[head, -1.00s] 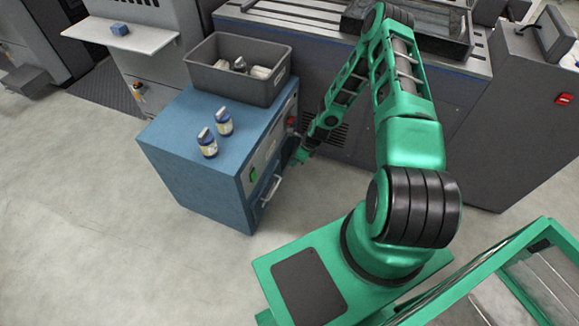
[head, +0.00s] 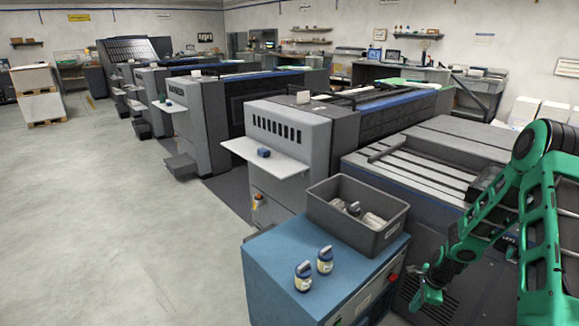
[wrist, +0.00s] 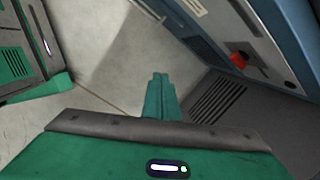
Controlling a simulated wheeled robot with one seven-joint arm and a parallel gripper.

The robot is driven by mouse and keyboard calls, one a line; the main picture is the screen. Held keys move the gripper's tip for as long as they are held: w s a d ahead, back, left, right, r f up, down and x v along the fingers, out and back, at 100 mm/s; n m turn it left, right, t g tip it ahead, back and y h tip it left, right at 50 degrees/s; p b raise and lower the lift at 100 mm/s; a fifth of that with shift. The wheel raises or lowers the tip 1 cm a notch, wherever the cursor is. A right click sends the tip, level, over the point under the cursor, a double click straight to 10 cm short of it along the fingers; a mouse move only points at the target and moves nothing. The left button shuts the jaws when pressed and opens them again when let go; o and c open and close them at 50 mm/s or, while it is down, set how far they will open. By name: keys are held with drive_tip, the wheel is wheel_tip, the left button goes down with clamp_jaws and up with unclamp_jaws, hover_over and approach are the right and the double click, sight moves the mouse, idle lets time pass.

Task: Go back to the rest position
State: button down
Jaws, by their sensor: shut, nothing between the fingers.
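My gripper (head: 427,290) is at the lower right of the head view, beside the right side of the blue cabinet (head: 275,260). Its green fingers (wrist: 160,95) are together in the wrist view and hold nothing. My green arm bends down from the right edge of the head view. In the wrist view the gripper points down toward the pale floor (wrist: 105,60), with the cabinet front and its red knob (wrist: 238,60) at the upper right.
Two small bottles with blue labels (head: 303,277) (head: 325,260) stand on the cabinet. A grey bin (head: 350,235) behind them holds several items. A grey machine (head: 400,290) stands close behind my gripper. Open floor (head: 110,220) lies to the left.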

drive_tip(key=s+d+r+n+h, duration=0.1)
drive_tip(key=s+r+n, duration=0.25)
drive_tip(key=r, duration=0.55)
drive_tip(key=s+d+r+n+g, duration=0.15)
drive_tip(key=s+r, duration=0.25)
drive_tip(key=r, duration=0.4)
drive_tip(key=s+d+r+n+h, duration=0.1)
drive_tip(key=s+r+n, duration=0.25)
drive_tip(key=r, duration=0.55)
drive_tip(key=s+a+r+n, duration=0.2)
drive_tip(key=s+r, duration=0.2)
drive_tip(key=s, duration=0.3)
drive_tip(key=s+a+r+n, duration=0.2)
drive_tip(key=s+r, duration=0.3)
drive_tip(key=s, duration=0.3)
drive_tip(key=s+a+r+n+y, duration=0.1)
drive_tip(key=s+r, duration=0.3)
drive_tip(key=s, duration=0.4)
drive_tip(key=shift+a+r+n, duration=0.35)
drive_tip(key=shift+a+n, duration=0.1)
drive_tip(key=shift+n, duration=0.4)
drive_tip(key=shift+s, duration=0.1)
drive_tip(key=shift+w+f, duration=0.25)
drive_tip(key=shift+w, duration=0.4)
